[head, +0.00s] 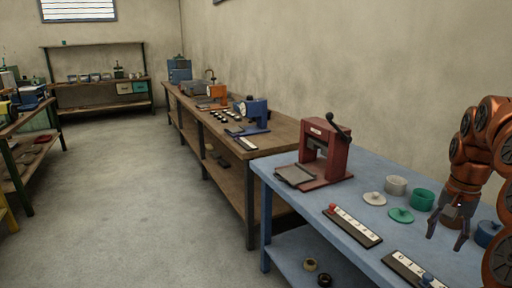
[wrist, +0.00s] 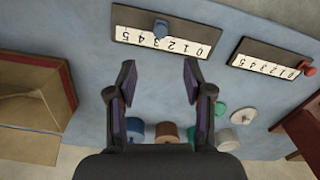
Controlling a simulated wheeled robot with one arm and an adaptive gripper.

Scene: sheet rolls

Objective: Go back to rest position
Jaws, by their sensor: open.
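My gripper (head: 448,236) is open and empty above the blue table (head: 362,211), at the right of the head view. In the wrist view my gripper (wrist: 158,85) points down at the table with its two fingers apart and nothing between them. A numbered scale board with a blue knob (wrist: 160,28) lies just beyond the fingertips. A second board with a red knob (wrist: 305,67) lies to its right. In the head view these are the red-knob board (head: 352,226) and the blue-knob board (head: 410,270).
A red press (head: 326,150) stands at the table's far end. A white pot (head: 396,186), a green pot (head: 422,200), a blue pot (head: 487,233) and lids (head: 400,215) sit near my arm. Wooden benches (head: 270,140) line the wall. The floor (head: 130,190) at left is clear.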

